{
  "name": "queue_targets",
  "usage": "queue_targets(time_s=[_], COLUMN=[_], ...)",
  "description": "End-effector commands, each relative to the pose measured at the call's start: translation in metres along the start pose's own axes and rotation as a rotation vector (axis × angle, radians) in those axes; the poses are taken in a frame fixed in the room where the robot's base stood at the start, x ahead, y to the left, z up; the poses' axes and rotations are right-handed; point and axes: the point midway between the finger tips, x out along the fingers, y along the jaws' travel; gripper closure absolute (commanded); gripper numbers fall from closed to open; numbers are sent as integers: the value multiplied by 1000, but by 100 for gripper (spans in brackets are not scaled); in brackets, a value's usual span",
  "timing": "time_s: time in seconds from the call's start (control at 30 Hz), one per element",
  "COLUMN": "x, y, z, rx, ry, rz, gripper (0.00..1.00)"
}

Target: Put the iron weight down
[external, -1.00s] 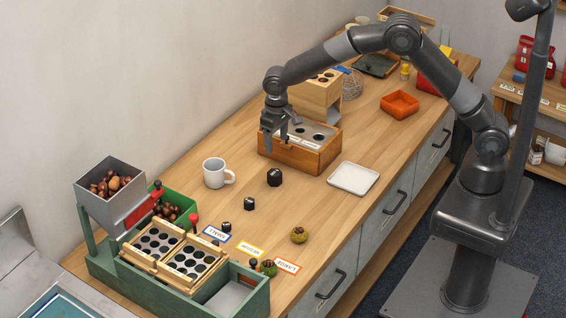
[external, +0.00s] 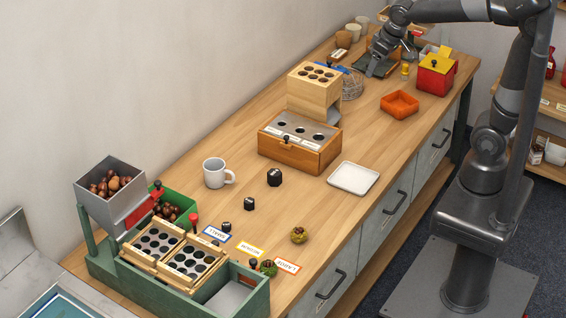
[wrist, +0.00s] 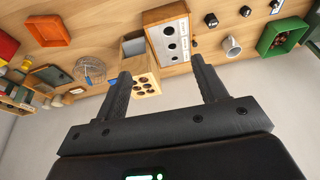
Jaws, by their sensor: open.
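Three black iron weights of different sizes stand apart on the wooden table: a large one (external: 274,178), a middle one (external: 249,204) and a small one (external: 225,229). They also show along the top right of the wrist view, where the large one (wrist: 211,20) is nearest the wooden box. I cannot tell which one the task means. My gripper (external: 377,68) is over the far end of the table, well away from them. In the wrist view its two fingers (wrist: 163,88) are spread and nothing is between them.
A wooden box with a holed metal top (external: 300,150) and a wooden block with holes (external: 315,87) stand mid-table. A white mug (external: 215,173), a white tray (external: 353,179) and an orange tray (external: 399,104) are nearby. The green sorting stand (external: 186,292) fills the near end.

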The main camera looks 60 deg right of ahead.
Motion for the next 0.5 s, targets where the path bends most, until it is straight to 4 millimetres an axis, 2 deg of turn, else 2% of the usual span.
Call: queue_targets(time_s=[0.1, 0.3, 0.5], x=[-19, -35, -37], y=[16, 36, 45], z=[35, 92, 127], rx=[2, -3, -6], ry=[46, 111, 150], rz=[6, 20, 31], gripper=[35, 35, 35])
